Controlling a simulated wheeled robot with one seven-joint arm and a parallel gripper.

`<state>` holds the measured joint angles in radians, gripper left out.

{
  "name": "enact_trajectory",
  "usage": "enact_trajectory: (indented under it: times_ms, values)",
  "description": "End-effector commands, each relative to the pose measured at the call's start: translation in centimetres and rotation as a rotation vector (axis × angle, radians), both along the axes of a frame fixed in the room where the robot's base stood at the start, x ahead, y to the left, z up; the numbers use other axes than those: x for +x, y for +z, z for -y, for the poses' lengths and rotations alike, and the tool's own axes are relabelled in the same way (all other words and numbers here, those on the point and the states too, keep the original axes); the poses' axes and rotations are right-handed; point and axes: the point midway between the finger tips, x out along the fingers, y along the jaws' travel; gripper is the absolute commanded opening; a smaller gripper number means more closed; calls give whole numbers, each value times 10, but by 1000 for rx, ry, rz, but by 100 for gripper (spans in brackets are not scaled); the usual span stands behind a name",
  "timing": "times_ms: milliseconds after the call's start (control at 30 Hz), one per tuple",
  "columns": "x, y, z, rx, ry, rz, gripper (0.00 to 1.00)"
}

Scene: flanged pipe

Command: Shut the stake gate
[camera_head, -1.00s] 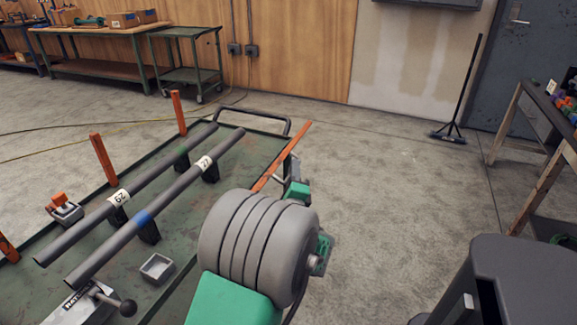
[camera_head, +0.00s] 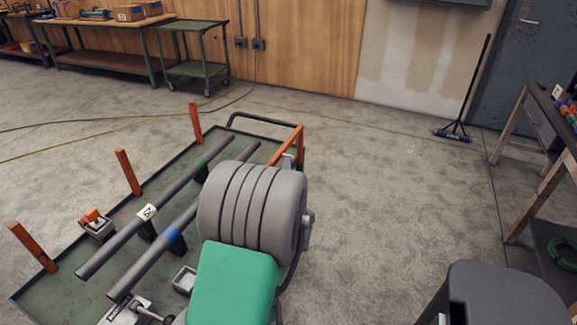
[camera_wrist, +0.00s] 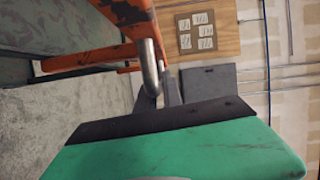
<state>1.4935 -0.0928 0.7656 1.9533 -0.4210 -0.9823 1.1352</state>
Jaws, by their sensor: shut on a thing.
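The stake gate is an orange bar frame (camera_head: 284,146) at the right side of the green cart, near its far end. Its lower part is hidden behind my grey arm in the head view. In the wrist view the orange frame (camera_wrist: 85,60) fills the upper left, with a bent silver metal handle (camera_wrist: 150,70) hanging from it. My gripper (camera_wrist: 160,95) has its dark fingers together at the handle's lower end, shut on it. The head view hides my gripper behind the arm. Whether the gate is fully shut cannot be told.
Two grey pipes (camera_head: 187,191) lie on black supports on the cart (camera_head: 60,292). Orange stakes (camera_head: 128,172) stand along its left side. A small grey tray (camera_head: 184,280) sits near the pipes. A bench (camera_head: 524,150) stands at right. Open floor lies between cart and bench.

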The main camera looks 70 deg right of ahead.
Motion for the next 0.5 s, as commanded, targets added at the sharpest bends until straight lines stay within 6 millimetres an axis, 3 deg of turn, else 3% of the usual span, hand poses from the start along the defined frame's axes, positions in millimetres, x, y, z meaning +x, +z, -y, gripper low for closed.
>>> enact_trajectory:
  times_ms: [333,367,500]
  values:
    - [5,3,0,-4,8,4,0]
    - [5,3,-1,-4,9,4,12]
    - [4,2,0,-4,7,3,23]
